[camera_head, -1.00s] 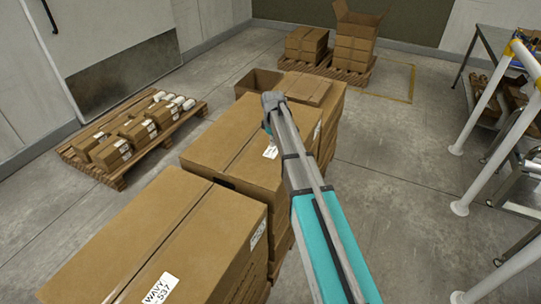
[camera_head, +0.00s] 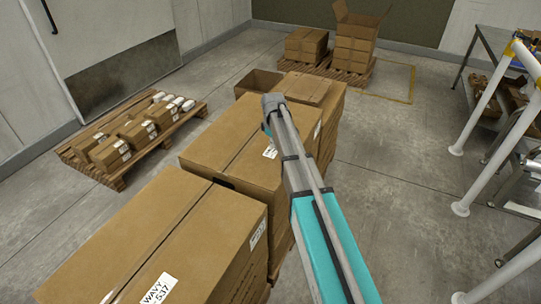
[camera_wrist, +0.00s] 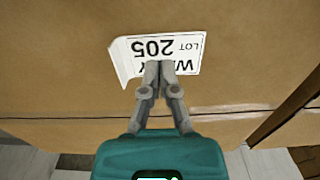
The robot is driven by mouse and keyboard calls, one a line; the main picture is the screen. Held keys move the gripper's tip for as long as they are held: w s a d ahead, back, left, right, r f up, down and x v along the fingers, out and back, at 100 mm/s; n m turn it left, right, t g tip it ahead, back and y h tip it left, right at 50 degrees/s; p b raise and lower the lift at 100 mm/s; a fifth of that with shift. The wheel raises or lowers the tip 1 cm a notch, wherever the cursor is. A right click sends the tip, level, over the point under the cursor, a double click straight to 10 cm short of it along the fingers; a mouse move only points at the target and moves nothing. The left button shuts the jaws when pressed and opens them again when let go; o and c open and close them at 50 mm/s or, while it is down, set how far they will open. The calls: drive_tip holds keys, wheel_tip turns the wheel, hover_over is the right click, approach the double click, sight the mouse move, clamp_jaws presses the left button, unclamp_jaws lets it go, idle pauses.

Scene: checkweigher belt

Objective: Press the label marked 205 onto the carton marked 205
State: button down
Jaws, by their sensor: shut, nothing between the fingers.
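The label marked 205 (camera_wrist: 165,45) lies on the top face of a brown carton (camera_wrist: 60,60), near its edge, in the wrist view. Its print reads upside down there, with "LOT" beside the number, and its left corner looks curled up off the carton. My gripper (camera_wrist: 158,68) is shut and empty, its fingertips over the label's lower middle and hiding part of the print. I cannot tell whether they touch it. In the head view the label (camera_head: 270,152) shows as a small white patch on the middle carton (camera_head: 225,135), beside my arm.
A carton marked WAVY 537 (camera_head: 150,235) stands nearest. An open carton (camera_head: 262,82) stands beyond the middle one. A pallet of small cartons (camera_head: 130,140) is at left, another stack (camera_head: 352,50) at the back.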

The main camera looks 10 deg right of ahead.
drive_tip(key=shift+f+b, duration=0.65)
drive_tip(key=shift+f, duration=0.05)
idle(0.5)
drive_tip(key=shift+r, duration=0.1)
idle(0.4)
wheel_tip(320, 180, up, 7)
drive_tip(key=p, duration=0.7)
idle(0.7)
drive_tip(key=s+m, duration=1)
drive_tip(key=s, duration=1.9)
drive_tip(key=shift+d+m, duration=0.2)
drive_tip(key=shift+m, duration=0.2)
